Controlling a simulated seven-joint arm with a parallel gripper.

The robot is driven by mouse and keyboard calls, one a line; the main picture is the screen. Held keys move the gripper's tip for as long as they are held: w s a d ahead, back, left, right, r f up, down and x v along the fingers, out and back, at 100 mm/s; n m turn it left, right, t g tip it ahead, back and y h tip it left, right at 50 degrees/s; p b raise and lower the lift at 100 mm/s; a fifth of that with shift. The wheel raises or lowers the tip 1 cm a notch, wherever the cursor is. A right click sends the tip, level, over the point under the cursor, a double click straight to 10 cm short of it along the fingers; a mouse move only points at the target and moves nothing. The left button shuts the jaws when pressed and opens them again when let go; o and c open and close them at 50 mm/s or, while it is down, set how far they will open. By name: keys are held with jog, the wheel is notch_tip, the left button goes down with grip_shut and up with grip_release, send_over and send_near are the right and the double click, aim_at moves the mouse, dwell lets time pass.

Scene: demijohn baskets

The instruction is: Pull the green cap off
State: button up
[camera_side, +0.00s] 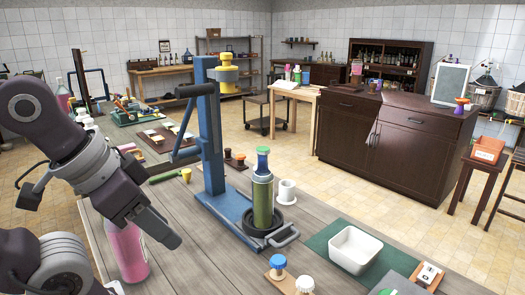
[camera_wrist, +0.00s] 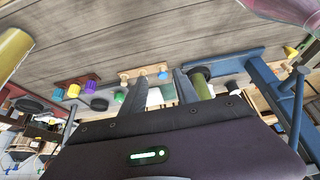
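The green cap (camera_side: 263,150) sits on top of an upright green bottle (camera_side: 263,200) with a blue neck. The bottle stands on the base of a blue stand (camera_side: 211,150) with a lever. In the wrist view the green bottle (camera_wrist: 203,88) shows beyond the right finger; its cap cannot be made out there. My gripper (camera_side: 174,240) is left of the bottle in the side view, lower than the cap and apart from it. In the wrist view its two fingers (camera_wrist: 160,85) are spread with nothing between them.
A pink bottle (camera_side: 128,250) stands close beside my gripper. A white cup (camera_side: 287,190) is right of the green bottle. A white tray (camera_side: 355,248) and a blue-topped stopper (camera_side: 277,263) are nearer the front. Bare tabletop lies between my gripper and the stand.

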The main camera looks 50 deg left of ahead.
jog(key=shift+o, duration=0.2)
jog(key=o, duration=0.5)
jog(key=shift+n, duration=0.8)
jog(key=w+a+r, duration=0.1)
jog(key=w+r, duration=0.1)
jog(key=w, duration=0.1)
jog(key=w+r, duration=0.2)
jog(key=w, duration=0.1)
jog(key=w+a+r, duration=0.1)
jog(key=w+r, duration=0.1)
jog(key=w, duration=0.2)
jog(key=shift+a+r, duration=0.2)
jog(key=shift+a, duration=0.1)
jog(key=shift+c, duration=0.2)
jog(key=n+g+y, duration=0.2)
jog(key=n, duration=0.1)
send_near(263, 149)
jog(key=shift+t, duration=0.3)
jog(key=x, duration=0.7)
jog(key=shift+a+f, duration=0.2)
jog(key=shift+f, duration=0.15)
jog(key=shift+s+r, duration=0.1)
grip_shut()
